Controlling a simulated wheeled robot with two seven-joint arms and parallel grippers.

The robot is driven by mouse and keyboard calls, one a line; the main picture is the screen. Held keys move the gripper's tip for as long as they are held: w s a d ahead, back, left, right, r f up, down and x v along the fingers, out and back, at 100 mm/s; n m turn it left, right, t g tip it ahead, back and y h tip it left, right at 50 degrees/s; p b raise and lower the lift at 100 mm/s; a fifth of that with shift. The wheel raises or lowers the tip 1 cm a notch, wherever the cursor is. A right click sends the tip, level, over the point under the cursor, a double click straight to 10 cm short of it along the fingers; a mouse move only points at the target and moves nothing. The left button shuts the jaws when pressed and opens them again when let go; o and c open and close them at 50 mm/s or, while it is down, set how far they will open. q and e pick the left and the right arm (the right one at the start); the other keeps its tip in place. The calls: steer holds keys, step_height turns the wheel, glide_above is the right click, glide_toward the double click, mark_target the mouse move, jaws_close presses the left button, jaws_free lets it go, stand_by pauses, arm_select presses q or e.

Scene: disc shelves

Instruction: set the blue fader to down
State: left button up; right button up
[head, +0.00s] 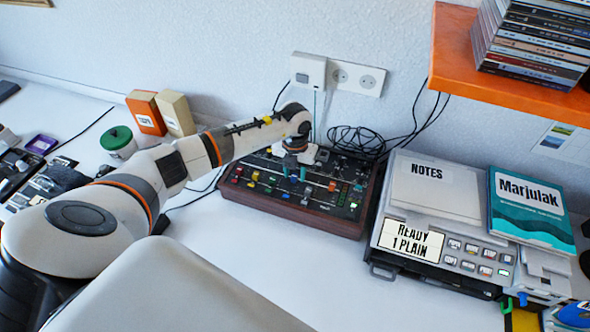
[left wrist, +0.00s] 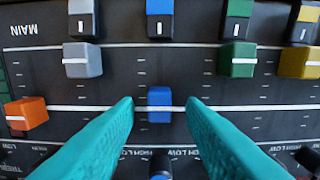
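The mixer (head: 335,215) is a black panel in a dark wooden case on the white desk. In the left wrist view its lettering is upside down. The blue fader (left wrist: 159,104) has a blue cap with a white stripe and sits on the lower white cross line. Grey (left wrist: 82,60), green (left wrist: 237,60) and yellow (left wrist: 300,62) faders sit nearer the upper line. My left gripper (head: 295,172) is over the mixer, open, with teal fingertips on either side of the blue cap and gaps showing. In the head view the blue cap is hard to make out. My right gripper is not in view.
An orange fader (left wrist: 25,113) lies left of the fingers. Another blue cap (left wrist: 159,18) is in the same column at the top. A grey printer (head: 440,215) stands right of the mixer, under an orange shelf (head: 500,85). Black cables (head: 355,140) lie behind.

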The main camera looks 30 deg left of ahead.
arm_select(q)
jaws_close()
steer(key=shift+s+d+r+p, duration=0.15)
steer(key=shift+s+d+p, duration=0.05)
steer(key=shift+s+p, duration=0.7)
steer(key=shift+s+d, duration=0.1)
steer(key=shift+s, duration=0.45)
jaws_free()
